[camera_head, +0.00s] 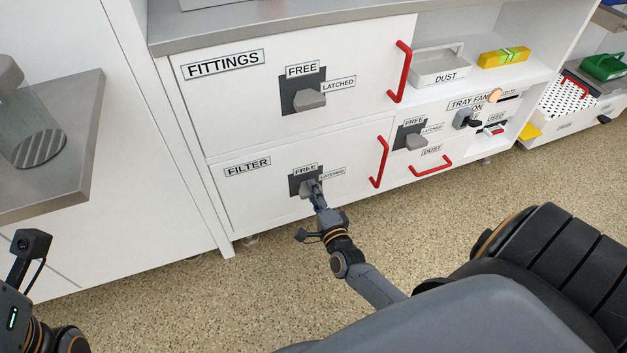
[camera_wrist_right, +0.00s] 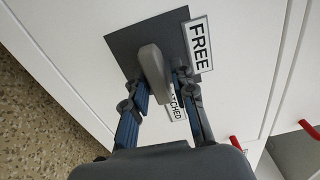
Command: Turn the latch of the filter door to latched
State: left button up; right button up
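The white filter door (camera_head: 255,200) is at the lower left of the cabinet and looks shut. Its grey latch handle (camera_wrist_right: 152,68) sits on a dark square plate (camera_wrist_right: 122,42). The FREE label (camera_wrist_right: 197,45) is above the plate in the head view, and the LATCHED label (camera_head: 332,173) is to its right. In the right wrist view the handle's end points toward the LATCHED label; its exact angle is hard to tell. My right gripper (camera_head: 315,190) is open, with one finger on each side of the handle's end. My left gripper's fingers are out of view.
The fittings door (camera_head: 240,110) with its own latch is above. A red handle (camera_head: 379,162) is right of the filter latch. The dust drawer (camera_head: 432,168) and tray fan switch (camera_head: 466,118) are further right. A grey counter (camera_head: 60,160) juts out at left. The floor in front is clear.

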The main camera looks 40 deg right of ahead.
jog(key=shift+o, duration=0.3)
jog(key=shift+s, duration=0.1)
jog(key=v, duration=1.2)
jog(key=shift+f, duration=0.1)
